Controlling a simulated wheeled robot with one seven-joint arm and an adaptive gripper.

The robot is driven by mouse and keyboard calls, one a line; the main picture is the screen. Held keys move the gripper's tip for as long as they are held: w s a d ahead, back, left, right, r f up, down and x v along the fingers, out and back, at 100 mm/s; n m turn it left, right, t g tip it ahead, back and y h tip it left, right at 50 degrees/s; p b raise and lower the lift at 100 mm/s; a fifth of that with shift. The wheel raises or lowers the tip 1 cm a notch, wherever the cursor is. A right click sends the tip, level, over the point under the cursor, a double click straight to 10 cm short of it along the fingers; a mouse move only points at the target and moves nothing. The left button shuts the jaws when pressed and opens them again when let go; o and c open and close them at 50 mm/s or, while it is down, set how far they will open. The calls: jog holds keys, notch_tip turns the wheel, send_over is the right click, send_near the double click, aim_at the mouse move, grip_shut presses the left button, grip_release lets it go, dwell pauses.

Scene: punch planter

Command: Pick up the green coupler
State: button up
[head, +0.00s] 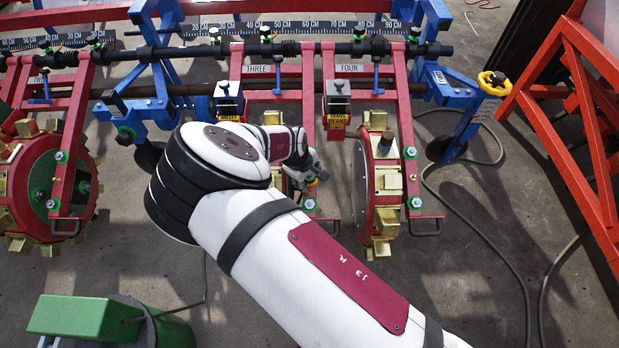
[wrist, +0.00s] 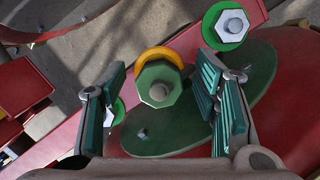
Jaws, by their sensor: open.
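The green coupler (wrist: 150,78) is a faceted green piece around a grey shaft end, with an orange ring behind its far edge. In the wrist view it lies between the two green-padded fingers of my gripper (wrist: 162,68). The fingers stand wide apart, with visible space on both sides of the coupler. My gripper (head: 312,172) also shows small in the head view, below the label THREE. There I cannot make out the coupler behind my arm and gripper.
A green disc (wrist: 255,75) on a red wheel lies behind the coupler. A white nut on a green washer (wrist: 232,25) sits near the right finger. Red frame bars (head: 311,120) flank the gripper, and a red wheel with brass blocks (head: 372,185) stands to its right.

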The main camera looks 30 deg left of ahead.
grip_shut()
jog(key=shift+r, duration=0.15)
notch_tip(320, 180, up, 9)
jog(key=p, duration=0.3)
jog(key=shift+r, duration=0.1)
jog(key=shift+s+r+p, duration=0.1)
jog(key=shift+r+p, duration=0.5)
jog(key=shift+r, duration=0.05)
